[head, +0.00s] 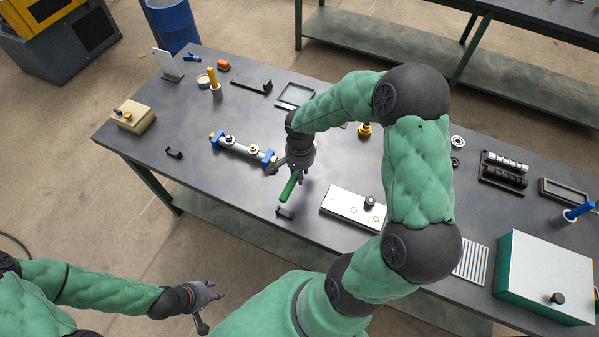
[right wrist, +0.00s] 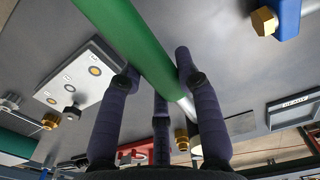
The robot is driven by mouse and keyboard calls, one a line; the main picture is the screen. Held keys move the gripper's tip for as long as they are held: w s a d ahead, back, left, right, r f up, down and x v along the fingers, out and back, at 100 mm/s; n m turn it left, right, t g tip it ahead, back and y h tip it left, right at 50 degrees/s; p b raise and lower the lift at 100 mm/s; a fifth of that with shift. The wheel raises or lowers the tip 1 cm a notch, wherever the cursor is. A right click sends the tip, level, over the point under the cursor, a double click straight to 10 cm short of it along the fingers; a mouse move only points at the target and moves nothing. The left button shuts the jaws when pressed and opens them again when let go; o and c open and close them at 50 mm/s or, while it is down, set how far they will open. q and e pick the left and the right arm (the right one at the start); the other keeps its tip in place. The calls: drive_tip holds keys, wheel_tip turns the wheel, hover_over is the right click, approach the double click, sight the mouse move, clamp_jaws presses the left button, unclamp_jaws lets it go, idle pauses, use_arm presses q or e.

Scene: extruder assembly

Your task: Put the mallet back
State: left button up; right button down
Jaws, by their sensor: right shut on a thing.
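The mallet's green handle (head: 288,188) is in my right gripper (head: 302,172), over the table's middle near its front side. In the right wrist view the green handle (right wrist: 130,45) runs diagonally between the purple fingers of the gripper (right wrist: 157,68), with a short pale metal shaft (right wrist: 188,106) beyond it. I cannot make out the mallet's head. A small black bracket (head: 285,212) stands on the table just below the handle in the head view. A similar black bracket (head: 174,153) stands farther left. My left gripper (head: 210,298) is open and empty, off the table's front edge.
A blue-ended metal assembly (head: 243,149) lies left of the right gripper. A white plate (head: 352,207) with knobs lies to its right. A green-sided box (head: 545,275) stands at far right, a beige box (head: 132,116) at far left. The table between the left bracket and front edge is clear.

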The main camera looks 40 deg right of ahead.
drive_tip(key=b, duration=0.6)
hover_over(300, 191)
drive_tip(key=shift+w+f, duration=0.1)
drive_tip(key=shift+f, duration=3.35)
drive_tip(key=shift+f+b, duration=1.05)
drive_tip(key=shift+b, duration=0.05)
drive_tip(key=c, duration=0.8)
unclamp_jaws()
wheel_tip(300, 191, up, 12)
drive_tip(key=shift+r, duration=0.1)
